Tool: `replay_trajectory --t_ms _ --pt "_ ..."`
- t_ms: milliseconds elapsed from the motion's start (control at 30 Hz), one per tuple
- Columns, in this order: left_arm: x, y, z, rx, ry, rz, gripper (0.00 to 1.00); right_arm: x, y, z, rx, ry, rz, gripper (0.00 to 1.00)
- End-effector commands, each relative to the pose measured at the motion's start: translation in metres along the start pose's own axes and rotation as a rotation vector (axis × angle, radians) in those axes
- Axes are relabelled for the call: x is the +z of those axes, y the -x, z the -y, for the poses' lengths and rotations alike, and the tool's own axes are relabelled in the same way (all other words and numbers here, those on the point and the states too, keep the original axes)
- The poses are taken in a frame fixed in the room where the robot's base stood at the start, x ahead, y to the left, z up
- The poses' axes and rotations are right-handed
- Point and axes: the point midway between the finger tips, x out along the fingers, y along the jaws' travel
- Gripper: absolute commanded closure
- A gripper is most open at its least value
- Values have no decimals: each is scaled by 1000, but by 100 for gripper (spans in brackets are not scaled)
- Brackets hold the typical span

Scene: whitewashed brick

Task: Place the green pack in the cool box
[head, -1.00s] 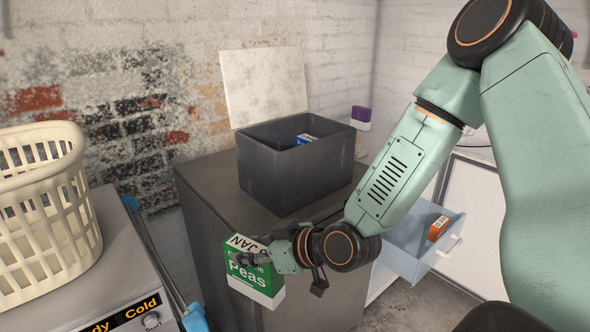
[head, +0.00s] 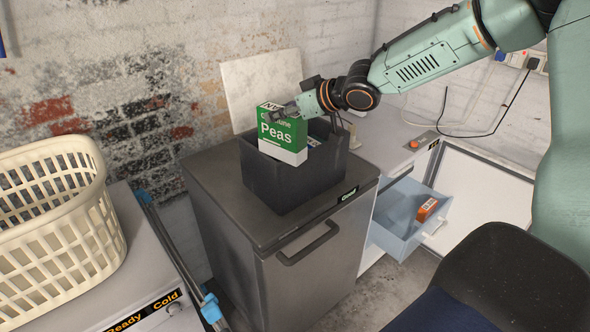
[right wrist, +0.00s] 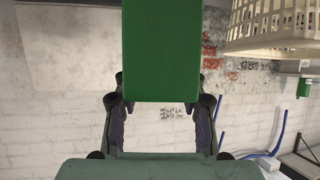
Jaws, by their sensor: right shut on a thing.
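The green pack (head: 281,134), a carton labelled Peas, is held by my right gripper (head: 303,106) over the cool box. Its green side (right wrist: 162,50) also shows between the fingers in the right wrist view. The cool box (head: 290,185) is a dark grey open box on a dark cabinet. Its pale lid (head: 262,84) stands upright behind it. The pack hides part of the opening, and its base is near the rim; I cannot tell whether they touch. My left gripper is out of view.
A cream laundry basket (head: 55,225) stands on the appliance at left. An open pale blue drawer (head: 400,225) with an orange pack (head: 427,209) juts out at right. The dark cabinet (head: 215,200) has bare top around the box.

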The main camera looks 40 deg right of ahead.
Motion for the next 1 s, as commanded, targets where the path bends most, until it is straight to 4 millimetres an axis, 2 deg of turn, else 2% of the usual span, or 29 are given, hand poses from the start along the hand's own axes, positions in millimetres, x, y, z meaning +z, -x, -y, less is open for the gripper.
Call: replay_trajectory --t_ms 100,433,667,1000 --pt "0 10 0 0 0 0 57 -10 6 -17 17 -9 -1 100" --pt "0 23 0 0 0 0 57 -17 16 -56 62 -35 -1 100" --pt "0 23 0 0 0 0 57 6 19 -98 134 -78 0 100" --pt "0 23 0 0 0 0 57 19 19 -106 165 -94 -1 100"
